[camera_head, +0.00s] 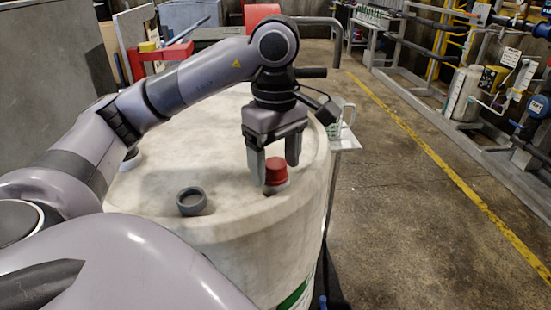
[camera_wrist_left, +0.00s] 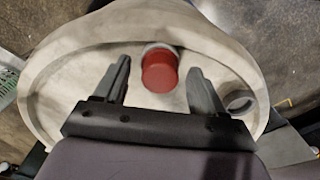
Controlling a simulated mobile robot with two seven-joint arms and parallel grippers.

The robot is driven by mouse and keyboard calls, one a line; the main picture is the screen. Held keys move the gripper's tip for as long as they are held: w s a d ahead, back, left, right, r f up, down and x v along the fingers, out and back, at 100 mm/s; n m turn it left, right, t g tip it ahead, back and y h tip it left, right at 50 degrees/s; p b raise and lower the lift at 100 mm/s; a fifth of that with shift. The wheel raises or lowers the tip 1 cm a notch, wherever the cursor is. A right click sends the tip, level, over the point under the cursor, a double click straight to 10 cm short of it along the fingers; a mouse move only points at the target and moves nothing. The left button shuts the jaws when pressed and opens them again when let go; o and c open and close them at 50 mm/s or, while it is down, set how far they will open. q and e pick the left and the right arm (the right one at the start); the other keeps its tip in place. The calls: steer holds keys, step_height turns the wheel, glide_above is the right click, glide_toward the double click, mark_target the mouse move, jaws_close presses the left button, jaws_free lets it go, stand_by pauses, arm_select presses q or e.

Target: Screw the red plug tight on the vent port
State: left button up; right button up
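The red plug (camera_head: 275,171) sits on the vent port (camera_head: 275,188), a short grey neck near the front right rim of a white drum (camera_head: 236,210). It looks upright in the head view. My left gripper (camera_head: 274,171) points down over it, with its two fingers apart. In the left wrist view the plug (camera_wrist_left: 160,72) lies between the lines of the two open fingers (camera_wrist_left: 158,75), with clear gaps on both sides. Part of the vent port (camera_wrist_left: 158,48) shows behind it. Whether the plug is fully seated cannot be told. My right gripper is not in view.
An open grey ring-shaped port (camera_head: 191,201) stands on the drum top, left of the plug; it also shows in the left wrist view (camera_wrist_left: 239,101). Open floor lies to the right.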

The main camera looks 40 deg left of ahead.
arm_select(q)
steer(key=shift+c, duration=0.4)
steer(key=n, duration=0.5)
steer(key=shift+p, duration=0.3)
steer(key=n, duration=0.5)
steer(key=shift+p, duration=0.4)
steer(key=n+p, duration=0.1)
steer(key=n, duration=0.4)
steer(key=n+p, duration=0.1)
steer(key=n, duration=0.4)
steer(key=shift+n, duration=0.3)
